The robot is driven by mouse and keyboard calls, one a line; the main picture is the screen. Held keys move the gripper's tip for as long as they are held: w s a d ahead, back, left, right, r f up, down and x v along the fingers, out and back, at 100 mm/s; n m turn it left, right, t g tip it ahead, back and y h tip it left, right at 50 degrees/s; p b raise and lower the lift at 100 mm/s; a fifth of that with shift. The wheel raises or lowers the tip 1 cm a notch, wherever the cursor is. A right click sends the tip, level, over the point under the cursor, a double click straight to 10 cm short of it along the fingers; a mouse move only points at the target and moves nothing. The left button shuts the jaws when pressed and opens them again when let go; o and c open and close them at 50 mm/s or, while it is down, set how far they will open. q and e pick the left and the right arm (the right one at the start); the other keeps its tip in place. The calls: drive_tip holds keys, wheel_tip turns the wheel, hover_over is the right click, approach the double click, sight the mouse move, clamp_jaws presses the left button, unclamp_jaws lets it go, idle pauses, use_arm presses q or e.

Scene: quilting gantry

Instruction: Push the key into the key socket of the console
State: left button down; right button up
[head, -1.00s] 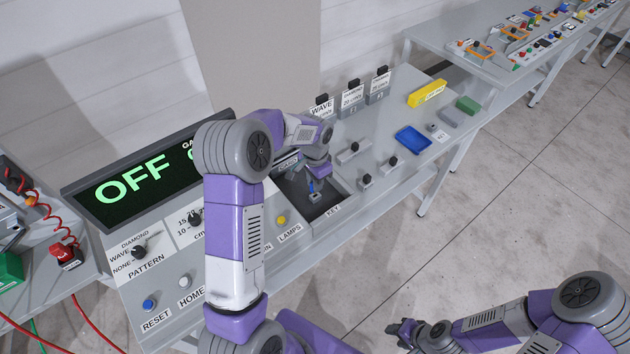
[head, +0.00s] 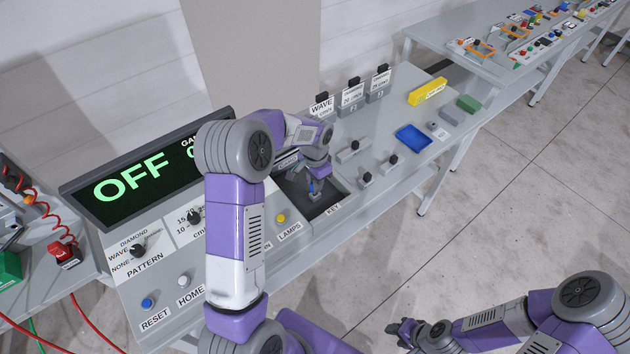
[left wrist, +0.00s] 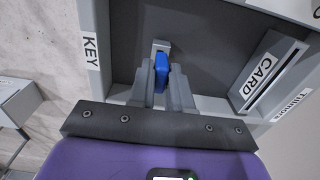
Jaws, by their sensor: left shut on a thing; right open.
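The blue key (left wrist: 162,72) is held between the fingertips of my left gripper (left wrist: 163,82) in the left wrist view. It also shows small in the head view (head: 312,188). My left gripper (head: 314,184) is shut on it over the dark recess of the console (head: 298,196). The key's tip is at a small grey block, the key socket (left wrist: 160,47), beside the KEY label (left wrist: 90,50). I cannot tell how deep the key sits in it. My right gripper (head: 404,330) is open and empty, away from the console at the lower right.
A CARD slot block (left wrist: 265,75) stands beside the recess. The display (head: 150,180) reads OFF. Buttons and a PATTERN knob (head: 139,251) lie to the left. A blue tray (head: 413,138) and a yellow block (head: 427,92) lie to the right. The floor at right is clear.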

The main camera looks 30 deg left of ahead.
use_arm(q)
drive_tip(key=shift+f+b, duration=0.55)
drive_tip(key=shift+f, duration=0.35)
drive_tip(key=c, duration=1)
unclamp_jaws()
wheel_tip(320, 180, up, 8)
drive_tip(key=shift+f+p, duration=0.2)
drive_tip(key=shift+p, duration=0.1)
